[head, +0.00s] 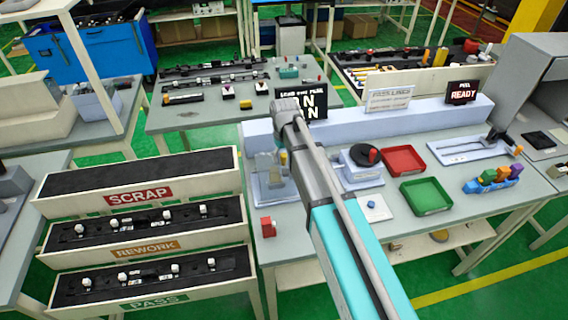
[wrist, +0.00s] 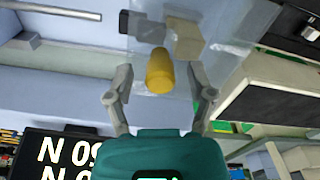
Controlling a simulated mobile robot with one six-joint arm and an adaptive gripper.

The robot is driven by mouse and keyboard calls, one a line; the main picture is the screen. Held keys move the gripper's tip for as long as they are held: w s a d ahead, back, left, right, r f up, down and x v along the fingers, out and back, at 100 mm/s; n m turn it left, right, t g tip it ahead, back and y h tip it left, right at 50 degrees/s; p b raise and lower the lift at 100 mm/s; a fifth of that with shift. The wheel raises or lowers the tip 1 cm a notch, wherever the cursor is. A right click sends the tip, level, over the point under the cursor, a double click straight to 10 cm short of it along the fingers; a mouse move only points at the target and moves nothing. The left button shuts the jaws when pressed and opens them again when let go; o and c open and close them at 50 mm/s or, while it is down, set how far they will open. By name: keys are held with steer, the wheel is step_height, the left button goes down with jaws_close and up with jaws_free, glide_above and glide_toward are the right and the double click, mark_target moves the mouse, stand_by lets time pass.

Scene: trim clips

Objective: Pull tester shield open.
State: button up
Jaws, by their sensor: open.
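The tester (head: 272,188) stands on the bench at the left of my arm in the head view, with a clear shield around its upper part. A small yellow handle (head: 284,157) shows by the shield, next to my arm. In the wrist view the yellow handle (wrist: 160,72) is a short upright-looking cylinder in front of the clear shield (wrist: 225,30). My gripper (wrist: 160,88) is open, with one finger on each side of the handle and visible gaps between. In the head view my arm hides the gripper's fingers.
A black number display (head: 314,103) stands behind my wrist. A round-knobbed fixture (head: 362,160), a red tray (head: 403,160) and a green tray (head: 425,195) lie right of my arm. A red block (head: 267,227) sits at the bench's front left. SCRAP, REWORK and PASS bins (head: 140,195) stand left.

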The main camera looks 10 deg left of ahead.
steer(key=shift+f+b, duration=0.5)
steer(key=shift+f, duration=0.25)
jaws_close()
